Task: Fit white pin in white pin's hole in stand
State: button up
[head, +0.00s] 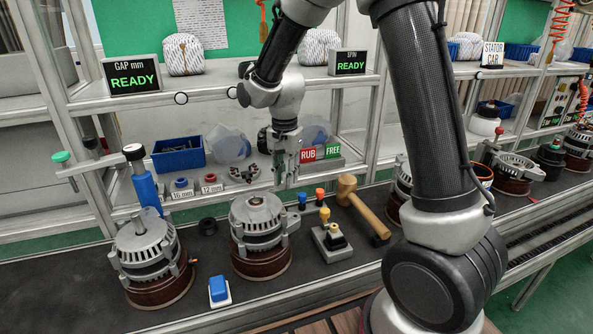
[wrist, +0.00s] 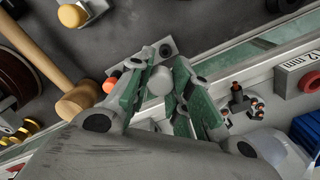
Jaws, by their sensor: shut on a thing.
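My gripper (head: 287,178) hangs over the bench, just left of and above a small grey stand (head: 311,209). The stand carries a blue-topped pin (head: 302,198) and an orange-topped pin (head: 320,193). In the wrist view my gripper (wrist: 159,88) is shut on the white pin (wrist: 160,78), whose pale round head shows between the green-lined fingers. The stand (wrist: 143,60) lies just beyond the fingertips there, with the orange pin (wrist: 110,85) at its left. The pin's lower part and its hole are hidden; I cannot make out the white pin in the head view.
A wooden mallet (head: 359,205) lies right of the stand. An alternator (head: 262,235) stands to the left. Behind are the shelf's RUB/FREE signs (head: 320,153) and a blue bin (head: 178,155).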

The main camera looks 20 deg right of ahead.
jog(key=shift+w+a, duration=0.35)
jog(key=shift+w, duration=0.2)
jog(key=shift+f, duration=2.85)
jog(key=shift+c, duration=0.2)
jog(key=shift+f, duration=1.45)
jog(key=o, duration=1)
jog(key=shift+c, duration=0.2)
jog(key=shift+r, duration=0.1)
